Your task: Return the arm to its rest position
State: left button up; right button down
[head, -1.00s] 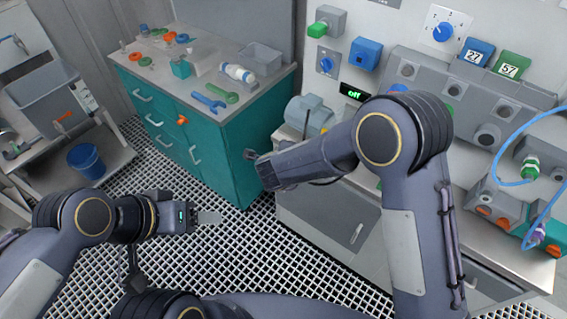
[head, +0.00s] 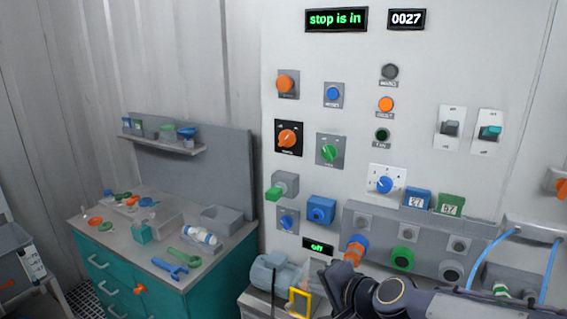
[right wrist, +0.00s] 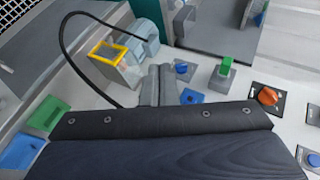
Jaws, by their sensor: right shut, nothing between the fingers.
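My right arm comes in from the lower right of the head view. The fingertips are small and partly cut off there. In the right wrist view the two grey fingers (right wrist: 158,80) lie together, with nothing between them. They point toward the grey-blue motor (right wrist: 138,45) and the yellow frame (right wrist: 108,52) without visibly holding either. My left arm and left gripper are out of view.
A wall panel (head: 420,45) carries knobs, switches and displays reading "stop is in", "0027" and "off". A teal cabinet (head: 215,275) with tools is at left. A black cable (right wrist: 62,45) curves beside the motor.

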jog(key=s+d+f+n+g+h, duration=0.1)
jog(key=s+d, duration=0.3)
jog(key=s, duration=0.4)
jog(key=s+d+f+n+g+h, duration=0.1)
jog(key=s+d+n, duration=0.3)
jog(key=s, duration=0.4)
jog(key=s+d+f+n+g, duration=0.2)
jog(key=s+d, duration=0.3)
jog(key=s, duration=0.3)
jog(key=shift+s+d+f+n+h, duration=0.2)
jog(key=shift+f+n+h, duration=0.25)
jog(key=shift+f, duration=0.35)
